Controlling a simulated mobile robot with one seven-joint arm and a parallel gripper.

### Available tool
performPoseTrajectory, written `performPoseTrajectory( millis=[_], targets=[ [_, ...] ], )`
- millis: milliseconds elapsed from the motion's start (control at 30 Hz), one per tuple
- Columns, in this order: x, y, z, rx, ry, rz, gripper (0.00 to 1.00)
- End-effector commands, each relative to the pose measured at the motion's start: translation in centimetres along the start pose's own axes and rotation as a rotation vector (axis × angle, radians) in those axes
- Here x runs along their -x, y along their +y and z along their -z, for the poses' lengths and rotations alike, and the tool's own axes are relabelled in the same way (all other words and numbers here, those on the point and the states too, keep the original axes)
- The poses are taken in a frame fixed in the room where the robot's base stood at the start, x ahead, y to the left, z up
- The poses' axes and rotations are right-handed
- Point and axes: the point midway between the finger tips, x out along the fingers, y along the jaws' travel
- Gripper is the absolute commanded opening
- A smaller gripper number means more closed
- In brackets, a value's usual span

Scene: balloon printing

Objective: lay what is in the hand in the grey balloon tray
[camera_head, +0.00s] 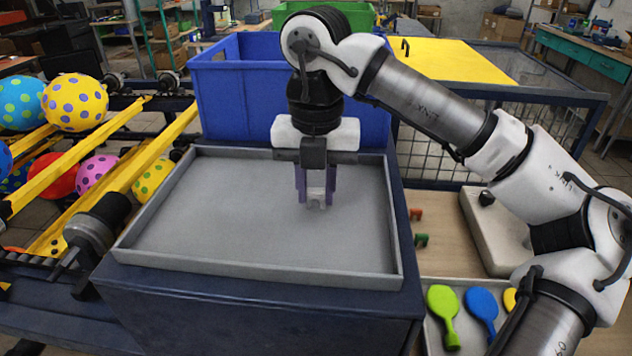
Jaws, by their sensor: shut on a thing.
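My gripper (316,194) points straight down over the right half of a large, shallow grey tray (200,225). Its two purple fingers are shut on a small pale grey thing (316,202), mostly hidden between them; I cannot tell what it is. I cannot tell whether it touches the tray floor. The rest of the large tray is bare. A smaller light grey tray (432,341) at the lower right holds flat balloon-shaped pieces: a green one (442,308), a blue one (482,306) and a partly hidden yellow one (510,299).
A blue crate (235,95) stands right behind the large tray. Spotted round balloons (75,102) lie along yellow rails (120,185) at the left. A yellow-topped wire cage (455,62) is behind my arm. Small orange and green pieces (421,240) lie right of the tray.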

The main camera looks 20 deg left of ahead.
Motion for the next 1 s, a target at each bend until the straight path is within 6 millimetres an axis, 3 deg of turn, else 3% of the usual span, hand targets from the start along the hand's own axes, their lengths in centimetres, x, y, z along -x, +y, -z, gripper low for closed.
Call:
performPoseTrajectory(
  millis=[267,300,467,867,1000],
  targets=[
    [-0.4,0.0,0.0,-0.001,-0.001,0.001,0.08],
    [-0.3,0.0,0.0,0.0,-0.001,0.001,0.28],
    [-0.2,0.0,0.0,0.0,-0.001,0.001,0.48],
    [0.5,0.0,0.0,0.0,-0.003,0.0,0.48],
    [2.6,0.1,0.0,-0.001,-0.006,0.002,0.48]
  ],
)
